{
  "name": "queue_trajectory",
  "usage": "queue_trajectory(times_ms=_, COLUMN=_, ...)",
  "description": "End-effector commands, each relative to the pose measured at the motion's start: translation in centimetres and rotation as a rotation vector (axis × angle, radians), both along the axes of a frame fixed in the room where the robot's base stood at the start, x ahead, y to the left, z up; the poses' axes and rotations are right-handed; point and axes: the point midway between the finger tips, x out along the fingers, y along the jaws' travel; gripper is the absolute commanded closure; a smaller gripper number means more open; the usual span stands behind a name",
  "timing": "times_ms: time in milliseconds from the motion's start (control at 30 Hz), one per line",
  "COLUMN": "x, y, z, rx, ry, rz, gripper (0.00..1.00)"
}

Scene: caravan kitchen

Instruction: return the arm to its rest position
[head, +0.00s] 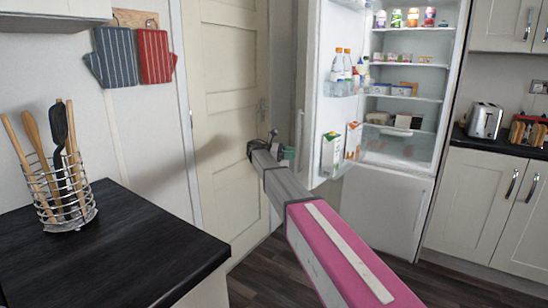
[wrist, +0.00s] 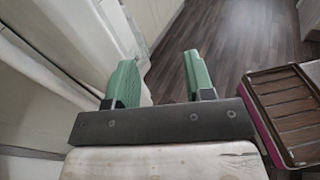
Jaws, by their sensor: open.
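My arm (head: 335,250) reaches forward from the lower right of the head view, with a pink and white link and a grey forearm. My gripper (head: 284,152) is at its far end, in front of the cream door and just left of the open fridge door (head: 318,105). In the wrist view, my gripper (wrist: 162,78) shows two green fingers standing apart with nothing between them. A pale panel lies close to the left finger there; I cannot tell whether they touch.
The fridge (head: 405,125) stands open with food inside. A black counter (head: 120,255) with a wire utensil holder (head: 68,205) is at the left. A toaster (head: 486,120) stands on the right counter. Dark wood floor (wrist: 235,40) is clear in the wrist view.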

Motion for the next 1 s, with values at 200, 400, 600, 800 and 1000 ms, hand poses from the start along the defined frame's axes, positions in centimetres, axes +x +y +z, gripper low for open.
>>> queue_trajectory(times_ms=200, x=-2.6, y=-3.1, z=-3.9, rx=0.093, ry=-0.062, rz=0.012, gripper=0.52)
queue_trajectory(times_ms=400, x=-6.3, y=-6.6, z=-9.4, rx=0.238, ry=-0.166, rz=0.007, gripper=0.52)
queue_trajectory(times_ms=600, x=-13.9, y=-11.0, z=-18.1, rx=0.503, ry=-0.377, rz=-0.087, gripper=0.52)
queue_trajectory(times_ms=800, x=-23.9, y=-13.2, z=-26.3, rx=0.806, ry=-0.676, rz=-0.355, gripper=0.52)
queue_trajectory(times_ms=1000, x=-33.0, y=-12.6, z=-31.1, rx=1.024, ry=-0.977, rz=-0.768, gripper=0.52)
